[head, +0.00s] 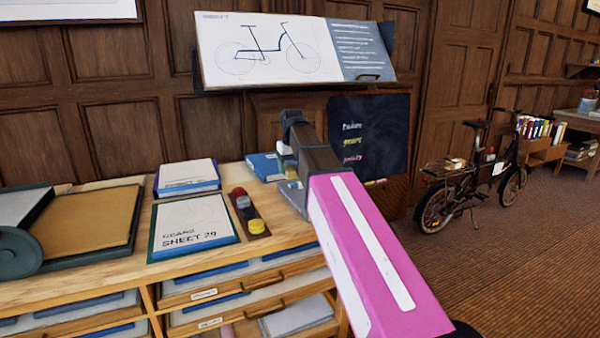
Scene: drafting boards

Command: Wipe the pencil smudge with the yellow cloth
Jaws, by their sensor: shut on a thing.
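My arm reaches in from the lower right, over the right end of the wooden cabinet. I cannot make out the fingertips of my gripper, or anything between them, past the dark wrist parts. No yellow cloth shows. A tilted drawing board (215,68) on the wall holds a sheet with a bicycle drawing (272,72). I cannot pick out a pencil smudge on it at this size.
The wooden cabinet (110,282) carries a "GEARS SHEET 29" pad (192,222), a red, grey and yellow set of knobs (249,212) and a blue book (262,166). A dark chalkboard (385,130) stands behind my arm. A bicycle (450,195) stands right, beside open floor.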

